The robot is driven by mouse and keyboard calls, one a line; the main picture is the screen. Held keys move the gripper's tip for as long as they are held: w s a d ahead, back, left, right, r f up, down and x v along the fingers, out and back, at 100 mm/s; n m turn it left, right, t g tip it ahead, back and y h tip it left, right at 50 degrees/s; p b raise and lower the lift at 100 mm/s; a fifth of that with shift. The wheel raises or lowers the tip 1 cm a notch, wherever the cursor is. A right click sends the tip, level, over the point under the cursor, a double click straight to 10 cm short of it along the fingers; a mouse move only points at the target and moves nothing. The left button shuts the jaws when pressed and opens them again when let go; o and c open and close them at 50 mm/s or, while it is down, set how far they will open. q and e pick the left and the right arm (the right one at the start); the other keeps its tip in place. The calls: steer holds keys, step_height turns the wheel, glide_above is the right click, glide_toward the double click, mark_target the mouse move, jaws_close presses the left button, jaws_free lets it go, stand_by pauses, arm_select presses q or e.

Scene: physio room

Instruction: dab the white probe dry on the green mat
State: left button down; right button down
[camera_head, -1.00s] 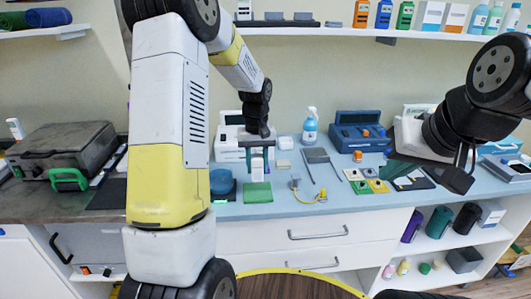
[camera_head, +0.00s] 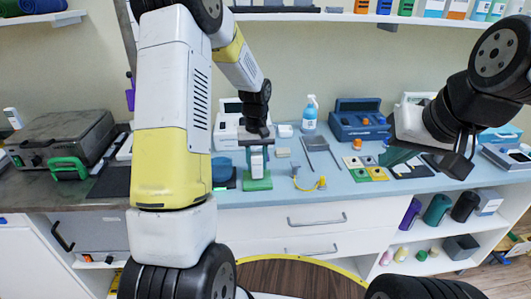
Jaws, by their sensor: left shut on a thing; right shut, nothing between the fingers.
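My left gripper (camera_head: 257,149) is shut on the white probe (camera_head: 257,162), which hangs upright between its fingers. The probe's lower end is at the green mat (camera_head: 257,184), which lies flat near the counter's front edge. I cannot tell whether the probe touches the mat or is just above it. The fingers hide part of the probe. My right gripper (camera_head: 396,156) is shut and empty, over the right part of the counter.
A blue bowl (camera_head: 221,169) stands left of the mat. A yellow-ended cable (camera_head: 310,185) lies right of it. Behind are a white device (camera_head: 228,128), a spray bottle (camera_head: 309,115) and a blue case (camera_head: 357,118). A grey machine (camera_head: 62,142) stands at the left.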

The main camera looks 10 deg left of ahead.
mark_target(257, 154)
arm_select(q)
steer(key=shift+f, duration=0.55)
stand_by(1.4)
steer(key=shift+r, duration=3.55)
